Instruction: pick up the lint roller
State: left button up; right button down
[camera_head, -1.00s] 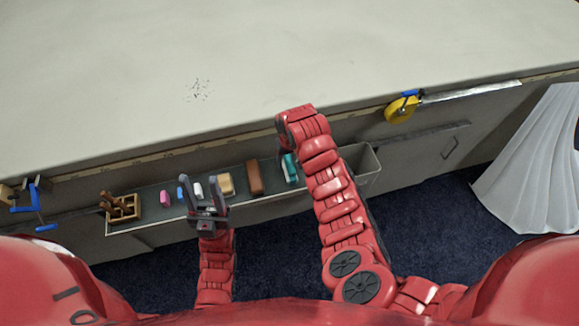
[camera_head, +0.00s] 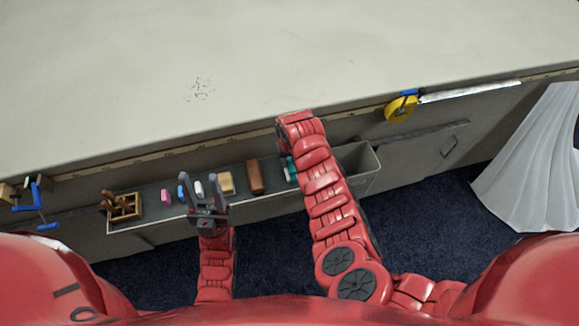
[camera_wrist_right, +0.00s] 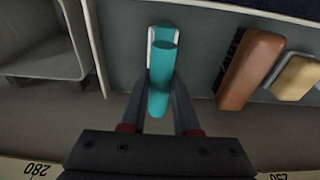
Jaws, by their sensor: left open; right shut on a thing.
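The lint roller (camera_wrist_right: 162,75) has a teal handle and a white-edged head, and it lies at the grey shelf on the table's side. In the head view only a small teal part of the lint roller (camera_head: 290,169) shows beside my right arm. My right gripper (camera_wrist_right: 161,92) is shut on the teal handle, with one finger on each side of it. In the head view the right gripper is hidden behind its own arm. My left gripper (camera_head: 205,186) is open and empty over the shelf, further left.
The shelf (camera_head: 150,199) also holds a brown brush (camera_head: 255,177), a tan block (camera_head: 227,183), a pink piece (camera_head: 165,196) and a wooden caddy (camera_head: 122,206). A grey bin (camera_head: 358,167) is right of the roller. The tabletop is largely clear.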

aim_at(290, 175)
jog(key=shift+r, duration=0.15)
dwell(0.4)
jog(key=shift+r, duration=0.2)
notch_tip(290, 175, up, 3)
jog(key=shift+s+d+f+b, duration=0.1)
jog(key=shift+s+b, duration=0.05)
jog(key=shift+b, duration=0.55)
jog(key=s, duration=0.3)
jog(key=s+b, duration=0.1)
jog(key=s, duration=0.3)
jog(key=shift+r, duration=0.2)
jog(key=s+r+p, duration=0.1)
jog(key=s+p, duration=0.2)
jog(key=s, duration=0.5)
jog(key=shift+s, duration=0.35)
jog(key=c, duration=1.3)
grip_release()
jog(key=shift+r, duration=0.1)
grip_shut()
